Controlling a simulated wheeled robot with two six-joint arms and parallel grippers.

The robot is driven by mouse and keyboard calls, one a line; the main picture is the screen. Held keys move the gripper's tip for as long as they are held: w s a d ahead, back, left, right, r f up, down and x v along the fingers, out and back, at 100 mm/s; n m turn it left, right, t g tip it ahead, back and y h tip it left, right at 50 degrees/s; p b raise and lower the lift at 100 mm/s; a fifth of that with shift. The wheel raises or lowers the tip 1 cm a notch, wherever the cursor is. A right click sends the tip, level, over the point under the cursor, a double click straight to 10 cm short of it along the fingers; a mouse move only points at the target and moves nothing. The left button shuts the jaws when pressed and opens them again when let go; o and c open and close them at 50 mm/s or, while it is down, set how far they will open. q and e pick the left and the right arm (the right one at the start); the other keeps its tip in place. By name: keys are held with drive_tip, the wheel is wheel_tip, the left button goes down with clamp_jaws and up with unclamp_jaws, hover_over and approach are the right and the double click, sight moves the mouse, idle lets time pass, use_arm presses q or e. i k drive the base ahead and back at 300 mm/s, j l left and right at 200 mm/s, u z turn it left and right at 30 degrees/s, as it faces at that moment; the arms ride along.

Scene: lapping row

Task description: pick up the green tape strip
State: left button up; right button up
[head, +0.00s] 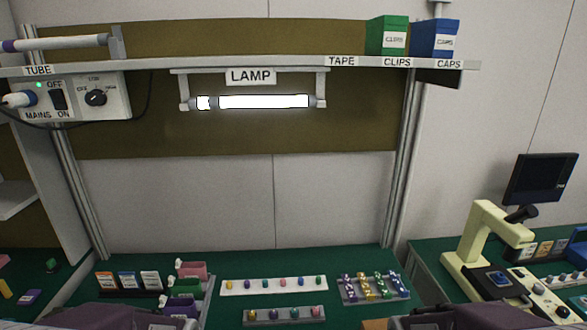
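I cannot make out a green tape strip for certain. The shelf spot labelled TAPE (342,61) holds nothing visible above it. A grey rack (348,297) at the right of the bench holds small purple, gold, green and blue pieces, too small to identify. A green holder (185,288) stands between a pink one (192,269) and a purple one (178,307) at the left of the bench. Parts of my arms show at the bottom edge, but neither gripper is in view.
A white strip (230,287) and a grey block (254,318) with coloured pegs sit mid-bench. Three cards (127,281) stand at left. A lit lamp (265,102) hangs under the shelf, with green CLIPS (387,36) and blue CAPS (434,39) boxes above. A cream instrument (487,225) stands right.

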sight(386, 295)
drive_tip(key=z, duration=1.05)
